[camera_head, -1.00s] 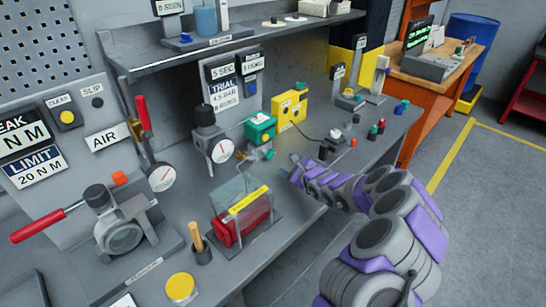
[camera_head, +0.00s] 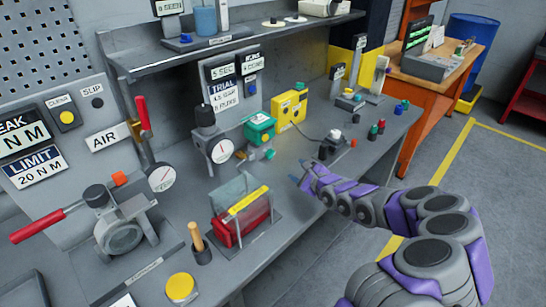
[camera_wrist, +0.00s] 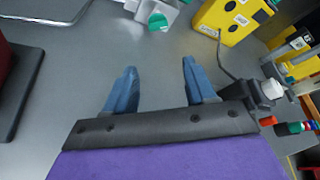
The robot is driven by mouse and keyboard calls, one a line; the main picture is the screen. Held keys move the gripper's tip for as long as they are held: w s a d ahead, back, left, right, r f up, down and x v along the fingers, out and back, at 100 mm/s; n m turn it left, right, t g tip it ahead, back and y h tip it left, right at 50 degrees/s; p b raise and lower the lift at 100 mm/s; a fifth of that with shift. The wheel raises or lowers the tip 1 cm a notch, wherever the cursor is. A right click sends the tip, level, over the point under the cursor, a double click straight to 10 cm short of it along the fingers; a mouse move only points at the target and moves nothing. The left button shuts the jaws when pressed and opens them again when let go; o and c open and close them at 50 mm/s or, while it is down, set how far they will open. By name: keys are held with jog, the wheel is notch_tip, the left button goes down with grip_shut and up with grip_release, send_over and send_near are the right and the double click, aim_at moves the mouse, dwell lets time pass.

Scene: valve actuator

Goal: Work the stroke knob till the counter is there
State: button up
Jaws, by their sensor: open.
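My gripper (camera_head: 306,178) is open and empty above the front edge of the grey bench. In the wrist view its two blue fingers (camera_wrist: 160,72) stand apart with bare bench between them. Beyond the fingers is a small valve with a green knob (camera_head: 270,154), which also shows in the wrist view (camera_wrist: 158,22); nothing touches it. A teal box (camera_head: 259,128) sits just behind it. No label picks out the stroke knob; a black knob (camera_head: 204,116) tops the gauge unit to the left.
A yellow box (camera_head: 289,110) with a cable stands behind the gripper. A white-topped dark knob (camera_head: 334,135) is to the right. A clear guard over a red block (camera_head: 240,212) is at left. Bare bench lies between the guard and the green knob.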

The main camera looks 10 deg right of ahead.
jog(key=shift+v, duration=1.4)
jog(key=shift+d, duration=0.1)
jog(key=p+v, duration=0.1)
jog(key=v, duration=1.6)
jog(key=shift+d+f, duration=0.2)
jog(key=shift+c, duration=0.2)
